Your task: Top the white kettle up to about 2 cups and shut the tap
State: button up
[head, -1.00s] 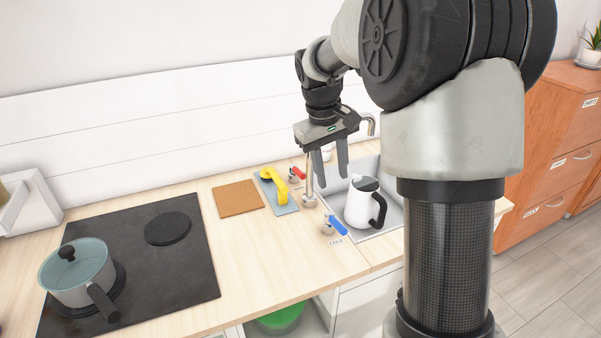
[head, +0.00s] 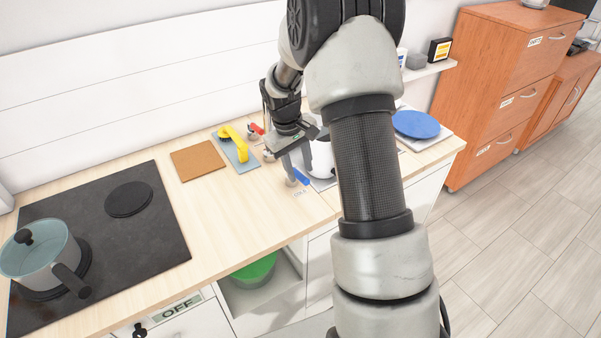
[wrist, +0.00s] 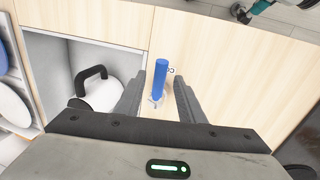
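The white kettle (head: 321,160) stands in the sink, mostly hidden behind my arm in the head view. In the wrist view the kettle (wrist: 110,96) shows its white top and black handle, left of my gripper. The blue cold-tap handle (head: 301,176) is at the sink's front left. My gripper (wrist: 160,80) is open, with the blue handle (wrist: 161,72) between its fingers and a gap visible on both sides. In the head view my gripper (head: 298,170) is down by that handle. The red tap handle (head: 257,128) is farther back. Spout outlet and water level are hidden.
A yellow brush (head: 236,147) on a grey-blue mat and a brown board (head: 197,160) lie left of the sink. A pot (head: 38,252) sits on the black hob (head: 110,225). A blue disc (head: 416,124) lies right of the sink. Counter in front of the board is clear.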

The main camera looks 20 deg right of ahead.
jog(key=shift+d+f, duration=0.25)
jog(key=shift+f, duration=0.95)
grip_shut()
jog(key=shift+a+f+m+b, duration=0.15)
jog(key=shift+a+m+b, duration=0.25)
jog(key=shift+m+b, duration=0.2)
jog(key=shift+a+m, duration=0.4)
jog(key=shift+m, duration=0.4)
jog(key=shift+r, duration=0.2)
grip_release()
